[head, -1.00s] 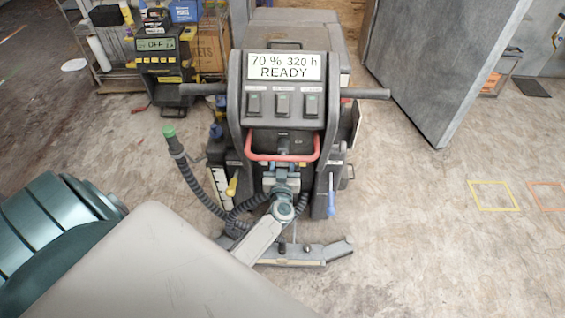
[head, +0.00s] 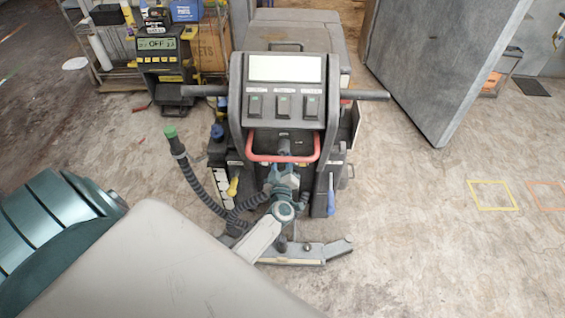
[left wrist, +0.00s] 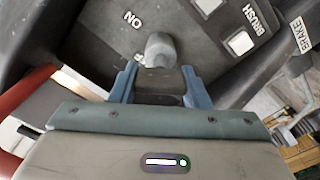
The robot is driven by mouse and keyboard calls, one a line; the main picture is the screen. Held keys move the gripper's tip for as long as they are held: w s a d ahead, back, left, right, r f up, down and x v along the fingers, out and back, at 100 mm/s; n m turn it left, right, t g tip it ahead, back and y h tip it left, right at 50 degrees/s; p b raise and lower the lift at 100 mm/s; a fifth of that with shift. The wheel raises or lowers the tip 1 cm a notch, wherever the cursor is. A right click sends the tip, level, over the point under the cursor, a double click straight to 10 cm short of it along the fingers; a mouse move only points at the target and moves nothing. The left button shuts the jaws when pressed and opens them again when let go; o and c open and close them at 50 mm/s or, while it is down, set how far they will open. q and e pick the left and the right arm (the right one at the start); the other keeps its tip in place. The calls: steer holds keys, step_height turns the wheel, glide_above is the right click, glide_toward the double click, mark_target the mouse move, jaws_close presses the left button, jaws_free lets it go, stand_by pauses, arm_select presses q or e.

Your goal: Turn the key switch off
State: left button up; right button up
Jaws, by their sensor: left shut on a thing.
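The scrubber machine's console (head: 283,100) faces me in the head view, with a blank display (head: 285,68). The grey key switch (left wrist: 160,50) sits on the panel by an ON label in the left wrist view; a second label below is mostly hidden. My left gripper (left wrist: 160,76) is shut on the key switch, one blue finger on each side of it. In the head view the left gripper (head: 284,165) reaches up to the console from below, inside the red handle loop (head: 250,151). My right gripper is not in view.
Three rocker switches (head: 283,106) sit above the key. A black hose with a green end (head: 170,132) stands left of the machine, and a yellow lever (head: 233,186) is low on it. A grey door (head: 440,65) stands behind right. Floor to the right is clear.

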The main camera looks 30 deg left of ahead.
arm_select(q)
steer(key=n, duration=0.2)
steer(key=n+b, duration=0.1)
steer(key=n, duration=0.2)
steer(key=shift+f+n, duration=0.2)
steer(key=shift+n, duration=0.1)
steer(key=shift+n+b, duration=0.6)
steer(key=shift+n, duration=1.7)
steer(key=o, duration=1)
steer(key=shift+s, duration=0.1)
